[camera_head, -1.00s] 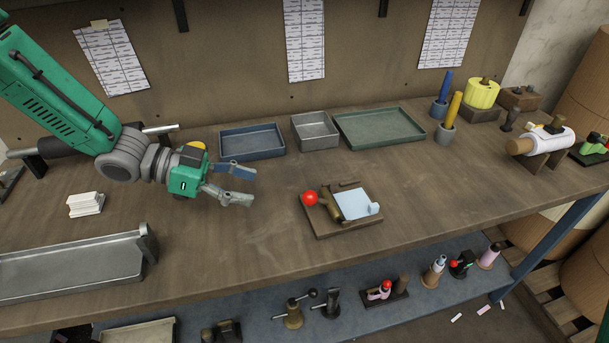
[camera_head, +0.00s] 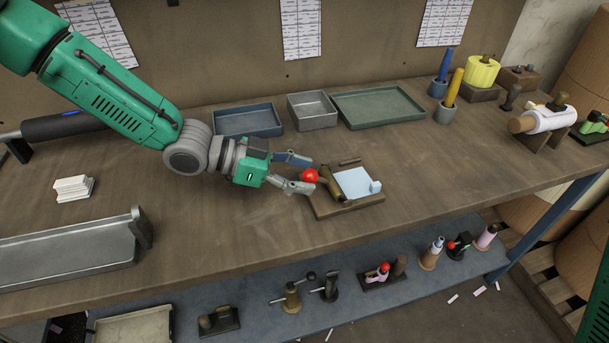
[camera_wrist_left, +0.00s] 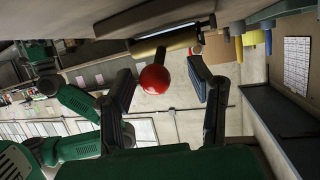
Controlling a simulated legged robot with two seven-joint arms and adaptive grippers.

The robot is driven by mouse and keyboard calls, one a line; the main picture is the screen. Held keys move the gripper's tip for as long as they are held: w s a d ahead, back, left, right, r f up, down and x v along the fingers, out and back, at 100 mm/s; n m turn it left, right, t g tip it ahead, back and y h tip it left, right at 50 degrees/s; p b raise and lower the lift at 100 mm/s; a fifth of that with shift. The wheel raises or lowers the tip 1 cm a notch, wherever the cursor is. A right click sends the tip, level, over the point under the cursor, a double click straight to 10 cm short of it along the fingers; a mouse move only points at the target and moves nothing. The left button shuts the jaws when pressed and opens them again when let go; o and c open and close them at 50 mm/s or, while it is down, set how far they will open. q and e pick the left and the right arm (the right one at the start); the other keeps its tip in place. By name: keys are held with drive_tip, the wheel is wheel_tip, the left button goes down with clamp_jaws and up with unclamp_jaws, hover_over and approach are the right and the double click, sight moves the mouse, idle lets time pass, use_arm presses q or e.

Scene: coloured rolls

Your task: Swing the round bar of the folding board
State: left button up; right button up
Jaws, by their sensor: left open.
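The folding board (camera_head: 345,206) lies on the workbench, a brown base with a pale blue sheet (camera_head: 354,182) on it. Its round bar (camera_head: 330,183) is a brass-coloured cylinder along the sheet's left side, with a red ball knob (camera_head: 309,175) at the left. My left gripper (camera_head: 306,174) is open, its two fingers on either side of the red knob. In the left wrist view the knob (camera_wrist_left: 154,78) shows between the spread fingers, with the bar (camera_wrist_left: 165,44) behind it. I cannot tell whether a finger touches the knob. My right gripper is not in view.
Trays in blue (camera_head: 248,121), grey (camera_head: 313,110) and green (camera_head: 380,107) stand behind the board. A long metal tray (camera_head: 65,250) and white blocks (camera_head: 73,188) are at the left. A white roll on a stand (camera_head: 545,121) is at the right. Bench around the board is clear.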

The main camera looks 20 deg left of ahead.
use_arm(q)
drive_tip(key=shift+w+d, duration=0.1)
drive_tip(key=shift+d, duration=0.75)
drive_tip(key=shift+d+r, duration=0.1)
drive_tip(key=shift+d, duration=0.2)
drive_tip(key=shift+c, duration=0.9)
drive_tip(key=shift+d, duration=0.1)
clamp_jaws()
drive_tip(key=shift+a, duration=0.8)
drive_tip(key=shift+d, duration=0.1)
drive_tip(key=shift+d+p, duration=0.25)
drive_tip(key=shift+p, duration=0.1)
